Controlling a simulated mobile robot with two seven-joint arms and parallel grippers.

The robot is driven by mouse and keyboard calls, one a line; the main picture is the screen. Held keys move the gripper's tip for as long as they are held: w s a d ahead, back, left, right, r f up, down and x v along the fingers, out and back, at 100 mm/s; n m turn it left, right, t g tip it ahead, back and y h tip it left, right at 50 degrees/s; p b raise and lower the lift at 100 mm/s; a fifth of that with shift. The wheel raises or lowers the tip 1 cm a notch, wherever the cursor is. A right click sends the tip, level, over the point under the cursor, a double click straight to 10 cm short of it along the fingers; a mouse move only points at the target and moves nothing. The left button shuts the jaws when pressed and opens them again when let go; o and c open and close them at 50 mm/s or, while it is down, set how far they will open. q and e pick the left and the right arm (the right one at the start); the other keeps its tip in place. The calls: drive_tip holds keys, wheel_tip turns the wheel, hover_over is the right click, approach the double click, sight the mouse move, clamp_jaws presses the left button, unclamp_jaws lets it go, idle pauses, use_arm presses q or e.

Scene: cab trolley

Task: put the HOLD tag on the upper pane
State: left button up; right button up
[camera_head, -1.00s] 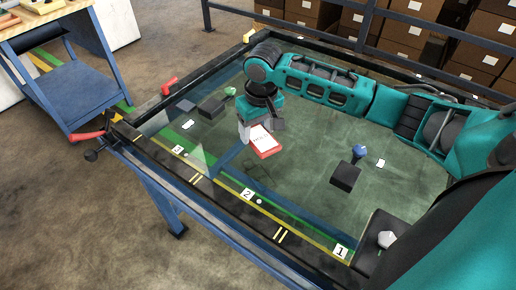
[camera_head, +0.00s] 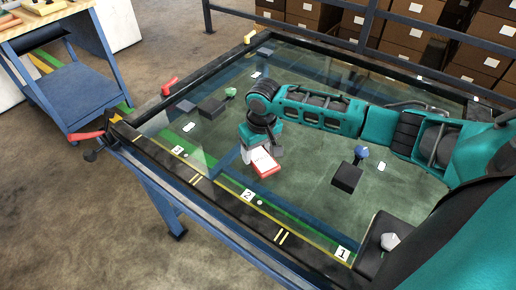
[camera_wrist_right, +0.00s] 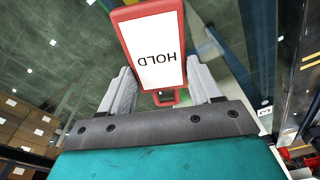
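The HOLD tag (camera_head: 264,163) is a white card with a red frame. It also shows close up in the right wrist view (camera_wrist_right: 155,45), where its red loop sits between the fingers. My right gripper (camera_head: 256,153) is shut on the HOLD tag and holds it over the middle of the glass. The upper pane (camera_head: 310,188) is a clear sheet set in the trolley's dark frame, and a green floor shows through it. I cannot tell the exact gap between tag and pane. My left gripper is not in view.
Dark blocks with a green knob (camera_head: 231,92), a blue knob (camera_head: 361,152) and a pale knob (camera_head: 389,241) show around the tag. Number labels line the near frame edge (camera_head: 215,190). Red handles (camera_head: 169,86) are at the left. A blue cart (camera_head: 75,90) and boxes (camera_head: 410,45) stand beyond.

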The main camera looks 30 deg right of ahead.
sight(261, 159)
drive_tip(key=o, duration=0.4)
drive_tip(key=shift+o, duration=0.2)
wheel_tip(261, 159, up, 12)
drive_tip(key=s+p, duration=0.1)
drive_tip(key=shift+s+p, duration=0.25)
drive_tip(key=shift+p, duration=0.1)
drive_tip(key=shift+r, duration=0.1)
